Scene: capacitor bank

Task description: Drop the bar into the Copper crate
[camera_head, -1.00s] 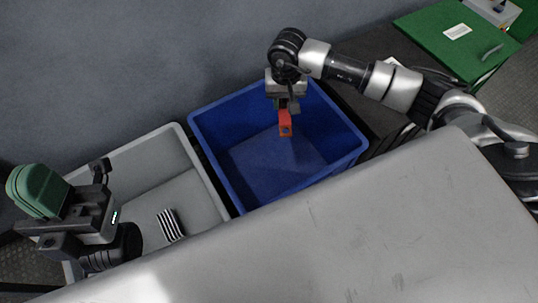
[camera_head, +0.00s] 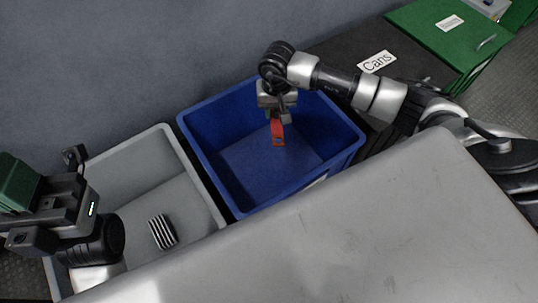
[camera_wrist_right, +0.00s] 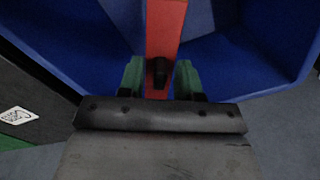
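The bar (camera_head: 278,133) is a flat orange-red piece with a dark hole near its lower end. My right gripper (camera_head: 278,115) is shut on it and holds it hanging over the blue crate (camera_head: 212,170). In the right wrist view the bar (camera_wrist_right: 164,32) lies between the green fingertips of the right gripper (camera_wrist_right: 160,80), with blue walls behind. A label on the blue crate's near side is barely visible and unreadable; no Copper lettering shows. My left gripper (camera_head: 20,190) is at the left edge, partly out of frame, with a green part at its end; its fingers are unclear.
A grey crate (camera_head: 185,160) stands left of the blue one, with a black-and-white striped block (camera_head: 163,232) inside. A grey tabletop (camera_head: 340,240) fills the front.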

